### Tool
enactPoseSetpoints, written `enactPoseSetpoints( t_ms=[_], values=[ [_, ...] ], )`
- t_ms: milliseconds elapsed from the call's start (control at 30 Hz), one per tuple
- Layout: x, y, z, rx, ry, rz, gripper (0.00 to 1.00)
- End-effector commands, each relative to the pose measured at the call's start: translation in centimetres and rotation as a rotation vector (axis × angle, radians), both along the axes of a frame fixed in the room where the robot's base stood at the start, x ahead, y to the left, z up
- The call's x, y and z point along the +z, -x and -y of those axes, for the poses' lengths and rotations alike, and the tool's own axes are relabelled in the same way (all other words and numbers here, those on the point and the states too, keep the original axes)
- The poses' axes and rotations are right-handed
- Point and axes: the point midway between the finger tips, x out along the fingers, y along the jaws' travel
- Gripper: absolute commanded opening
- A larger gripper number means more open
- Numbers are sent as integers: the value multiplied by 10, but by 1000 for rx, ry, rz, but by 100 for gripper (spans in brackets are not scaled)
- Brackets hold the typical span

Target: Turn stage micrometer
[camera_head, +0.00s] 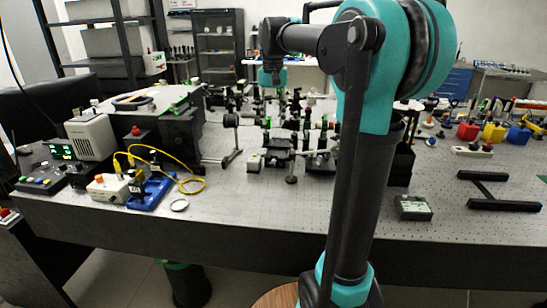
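A dark translation stage assembly (283,153) stands near the front middle of the perforated bench (260,205), among posts and mounts. The stage micrometer is too small to pick out for sure among these parts. My arm rises on the right of the view and reaches back to the left. Its teal wrist hangs over the optics farther back. My gripper (271,92) appears below that wrist, small and dark against the mounts. Its fingers cannot be made out, nor whether they touch anything.
A lens on a stand (231,121) is left of the stage. Yellow cables (190,181) and a blue-based device (152,187) lie farther left. A small dark box (413,207) and a black H-shaped frame (490,190) are at right. The bench's front strip is mostly clear.

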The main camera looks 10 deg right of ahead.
Motion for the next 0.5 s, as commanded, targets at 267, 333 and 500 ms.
enactPoseSetpoints(
  t_ms=[267, 333, 500],
  values=[
    [-54, 0, 0, 0, 0, 0, 37],
    [-68, 0, 0, 0, 0, 0, 37],
    [-102, 0, 0, 0, 0, 0, 37]
  ],
)
